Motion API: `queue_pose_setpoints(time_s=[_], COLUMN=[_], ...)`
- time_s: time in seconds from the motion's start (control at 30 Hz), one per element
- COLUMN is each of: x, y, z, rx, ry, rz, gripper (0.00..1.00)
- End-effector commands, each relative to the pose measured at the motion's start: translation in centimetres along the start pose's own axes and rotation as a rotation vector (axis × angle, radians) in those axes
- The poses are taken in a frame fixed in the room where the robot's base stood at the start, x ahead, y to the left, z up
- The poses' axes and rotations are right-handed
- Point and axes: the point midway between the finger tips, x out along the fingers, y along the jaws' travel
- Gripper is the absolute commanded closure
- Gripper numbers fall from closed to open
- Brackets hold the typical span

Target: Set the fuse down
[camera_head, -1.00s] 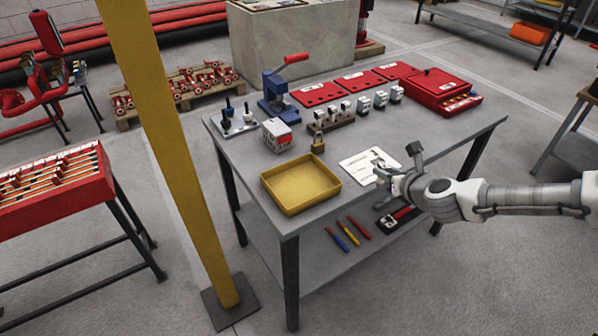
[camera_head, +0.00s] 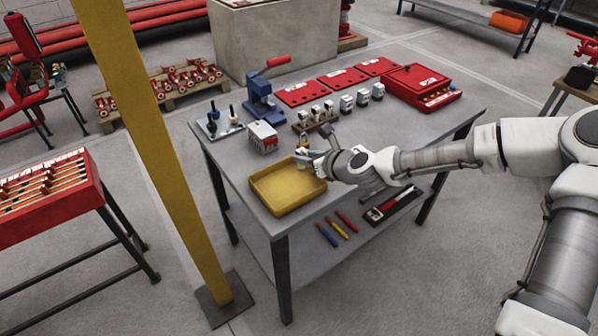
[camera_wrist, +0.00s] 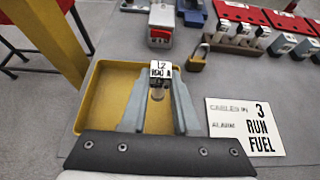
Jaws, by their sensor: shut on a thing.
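The fuse (camera_wrist: 160,68) shows in the wrist view as a small piece with a white label reading L2 100 A and a dark, metallic lower part. My gripper (camera_wrist: 159,92) is shut on it. It also shows in the head view (camera_head: 304,163), over the right back part of the yellow tray (camera_head: 288,207). In the wrist view the yellow tray (camera_wrist: 97,108) lies below the fuse, and its bare floor shows to the left of the fingers. I cannot tell how high the fuse is above the tray.
A brass padlock (camera_wrist: 198,58) stands just behind the tray's right side. A white card (camera_wrist: 245,127) lies to the right. A red-and-white box (camera_head: 263,136), a blue press (camera_head: 262,100) and several fuse holders stand farther back. A yellow post (camera_head: 150,150) rises left of the table.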

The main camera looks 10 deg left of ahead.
Motion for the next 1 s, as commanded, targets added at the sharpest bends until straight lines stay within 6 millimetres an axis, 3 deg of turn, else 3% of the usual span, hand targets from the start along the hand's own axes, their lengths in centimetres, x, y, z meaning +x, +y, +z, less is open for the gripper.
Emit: queue_pose_setpoints(time_s=[0.27,0.53,0.9,0.93,1.0], x=[1.6,3.3,3.5,3.5,3.5], y=[1.1,1.1,1.1,1.1,1.1], z=[-0.7,-3.8,-4.2,-4.2,-4.1], rx=[0.000,0.001,0.000,0.000,0.000], ry=[0.000,0.000,-0.001,0.000,0.000], rz=[-0.001,-0.002,-0.002,-0.002,-0.002], gripper=[1.00,1.00,1.00,0.69,0.57])
